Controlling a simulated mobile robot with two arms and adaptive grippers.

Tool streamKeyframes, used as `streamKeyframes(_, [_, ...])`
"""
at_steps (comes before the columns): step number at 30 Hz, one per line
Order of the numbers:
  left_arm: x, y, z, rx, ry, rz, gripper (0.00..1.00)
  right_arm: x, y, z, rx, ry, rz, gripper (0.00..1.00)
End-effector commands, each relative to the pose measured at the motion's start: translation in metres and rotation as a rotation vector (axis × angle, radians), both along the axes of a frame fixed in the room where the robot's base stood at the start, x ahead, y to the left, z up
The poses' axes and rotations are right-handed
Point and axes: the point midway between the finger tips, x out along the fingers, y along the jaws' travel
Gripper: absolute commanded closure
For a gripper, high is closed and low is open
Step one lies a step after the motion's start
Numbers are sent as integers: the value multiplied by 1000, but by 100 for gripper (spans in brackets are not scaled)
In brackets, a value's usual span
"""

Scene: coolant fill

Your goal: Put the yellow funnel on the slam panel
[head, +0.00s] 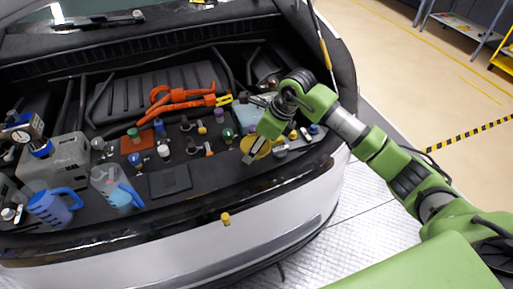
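A round yellow thing, probably the yellow funnel (262,148), shows at the right part of the car's front bay. My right gripper (255,153) is over it, and its fingers hide part of it. I cannot tell whether the fingers grip it or only overlap it. The black slam panel (125,222) runs along the front edge of the open bay, above the white bumper.
Blue-handled jugs (52,207) (116,187) stand at the left of the bay. Several small coloured caps and fittings crowd the middle. Orange cables (185,97) lie behind them. A small yellow piece (225,219) is at the front edge.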

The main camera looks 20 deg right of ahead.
Motion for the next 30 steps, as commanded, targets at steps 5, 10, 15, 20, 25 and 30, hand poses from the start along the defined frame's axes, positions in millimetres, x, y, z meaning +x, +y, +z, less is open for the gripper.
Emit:
streamKeyframes(5, [0,0,15,0,0,0,29,-1,0,-19,1,3,0,55])
streamKeyframes(10, [0,0,12,0,0,0,29,-1,0,-21,0,0,1,55])
streamKeyframes(15, [0,0,7,0,0,1,29,-1,0,-26,0,0,1,55])
streamKeyframes(20, [1,0,9,1,0,1,29,-1,0,-23,1,1,0,24])
streamKeyframes(25, [1,1,10,1,-1,1,29,-1,0,-23,1,1,0,24])
streamKeyframes(30, [1,1,15,2,-1,2,29,-1,0,-18,1,1,0,24])
